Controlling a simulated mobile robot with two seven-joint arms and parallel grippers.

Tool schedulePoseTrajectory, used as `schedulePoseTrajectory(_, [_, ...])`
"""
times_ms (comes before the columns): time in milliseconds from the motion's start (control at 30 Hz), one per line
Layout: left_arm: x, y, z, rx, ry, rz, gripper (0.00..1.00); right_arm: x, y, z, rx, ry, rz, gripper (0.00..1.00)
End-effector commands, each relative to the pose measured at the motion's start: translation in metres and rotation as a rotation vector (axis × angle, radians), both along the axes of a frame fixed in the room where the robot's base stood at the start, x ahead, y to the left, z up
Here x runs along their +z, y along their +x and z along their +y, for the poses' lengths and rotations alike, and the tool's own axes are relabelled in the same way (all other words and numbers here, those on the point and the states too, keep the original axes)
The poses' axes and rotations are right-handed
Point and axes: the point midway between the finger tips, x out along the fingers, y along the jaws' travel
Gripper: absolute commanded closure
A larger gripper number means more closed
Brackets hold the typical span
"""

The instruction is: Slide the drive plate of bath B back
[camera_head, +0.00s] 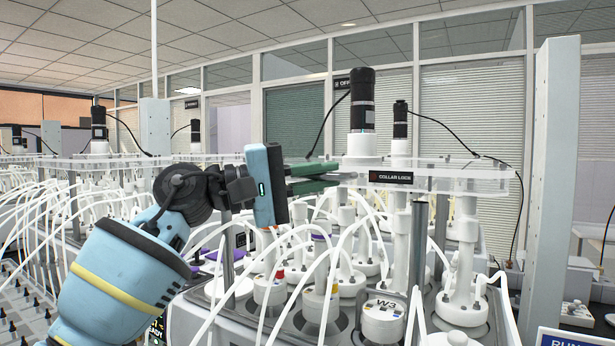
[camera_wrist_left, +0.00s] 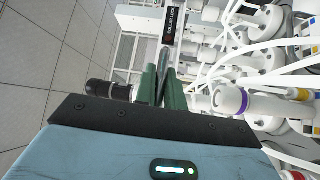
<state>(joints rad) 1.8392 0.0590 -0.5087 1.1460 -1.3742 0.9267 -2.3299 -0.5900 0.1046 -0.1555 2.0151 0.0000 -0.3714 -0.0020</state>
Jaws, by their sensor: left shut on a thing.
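The drive plate (camera_head: 455,181) is a clear, flat plate above the reactor vessels, with a black "COLLAR LOCK" label (camera_head: 390,177) on its front edge. The label also shows in the wrist view (camera_wrist_left: 174,28). A black motor (camera_head: 362,105) stands upright on a white mount on the plate. My left gripper (camera_head: 335,173) reaches in from the left, and its green fingers are shut on the plate's left end. In the left wrist view the fingers (camera_wrist_left: 163,70) close around a thin grey part in line with the plate. My right gripper is not in view.
White vessels, one with a "W3" lid (camera_head: 383,315), crowd below the plate with many white tubes (camera_head: 290,235) looping up close to my left arm. A pale upright post (camera_head: 550,190) stands to the right. More reactor rows stand at the left back.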

Motion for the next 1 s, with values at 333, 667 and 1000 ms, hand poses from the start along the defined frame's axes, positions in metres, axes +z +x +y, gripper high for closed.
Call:
schedulePoseTrajectory(333, [0.0021,0.0095,-0.0051,0.006,-0.005,-0.004,1.0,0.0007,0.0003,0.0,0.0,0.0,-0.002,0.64])
schedulePoseTrajectory(667, [0.0016,0.0089,-0.0054,0.004,-0.004,-0.003,0.68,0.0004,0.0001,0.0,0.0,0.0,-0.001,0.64])
schedulePoseTrajectory(1000, [-0.0002,0.0085,-0.003,0.002,-0.002,-0.003,0.67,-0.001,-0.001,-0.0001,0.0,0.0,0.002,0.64])
